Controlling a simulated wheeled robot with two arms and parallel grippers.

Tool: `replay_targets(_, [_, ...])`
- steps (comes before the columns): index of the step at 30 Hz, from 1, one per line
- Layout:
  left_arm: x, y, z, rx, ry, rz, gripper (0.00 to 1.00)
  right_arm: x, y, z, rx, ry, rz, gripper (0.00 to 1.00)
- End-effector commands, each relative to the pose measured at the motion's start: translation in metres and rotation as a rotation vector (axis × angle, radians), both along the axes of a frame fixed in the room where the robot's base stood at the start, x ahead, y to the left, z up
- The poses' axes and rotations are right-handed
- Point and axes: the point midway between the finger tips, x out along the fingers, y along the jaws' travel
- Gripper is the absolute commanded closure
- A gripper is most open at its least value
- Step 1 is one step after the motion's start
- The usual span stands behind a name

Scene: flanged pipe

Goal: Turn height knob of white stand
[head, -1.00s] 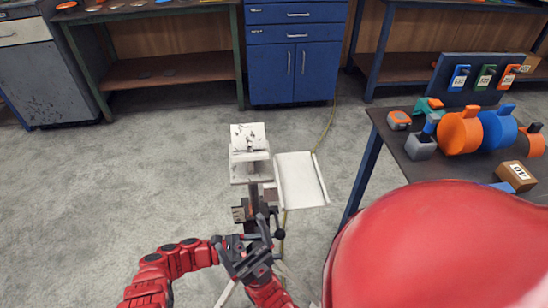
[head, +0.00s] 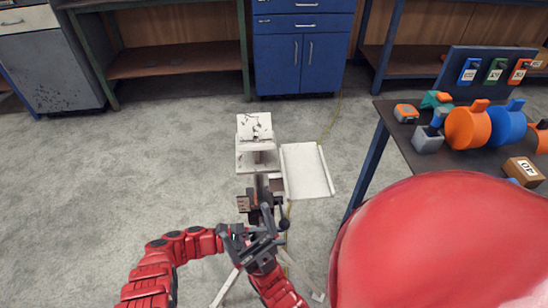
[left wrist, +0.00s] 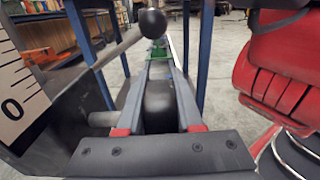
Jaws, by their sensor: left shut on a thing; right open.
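The white stand (head: 254,160) stands on the floor in the middle of the head view, with a white tray-like plate (head: 307,172) at its right. A dark ball-ended lever (head: 284,225) shows low on its column. The ball (left wrist: 152,24) and its rod also show in the left wrist view.
A table (head: 392,125) at the right bears orange and blue flanged parts (head: 467,127) and small boxes. A blue cabinet (head: 297,60) and workbenches line the back. The floor at left is clear. A scale plate (left wrist: 15,95) stands close beside my left gripper in its wrist view.

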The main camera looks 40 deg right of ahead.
Motion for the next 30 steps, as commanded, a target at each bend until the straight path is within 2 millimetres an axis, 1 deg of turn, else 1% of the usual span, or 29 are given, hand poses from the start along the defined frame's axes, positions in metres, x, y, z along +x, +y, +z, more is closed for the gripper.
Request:
replay_targets(5, [0.002,0.0,0.002,0.018,-0.011,0.003,1.0,0.0,0.0,0.005,0.0,0.0,0.0,0.0])
replay_targets(19, [0.001,-0.001,0.0,0.117,-0.074,0.001,1.0,0.0,0.0,0.024,0.0,0.0,0.0,0.0])
replay_targets(23, [-0.001,-0.001,0.0,0.173,-0.104,-0.001,1.0,0.0,0.0,0.036,0.0,0.0,0.0,0.0])
replay_targets(26, [-0.001,-0.003,0.0,0.245,-0.153,-0.003,1.0,0.0,0.0,0.05,0.0,0.0,0.0,0.0])
replay_targets(30, [-0.002,-0.003,-0.007,0.34,-0.209,-0.001,1.0,0.0,0.0,0.062,0.0,0.0,0.0,0.0])
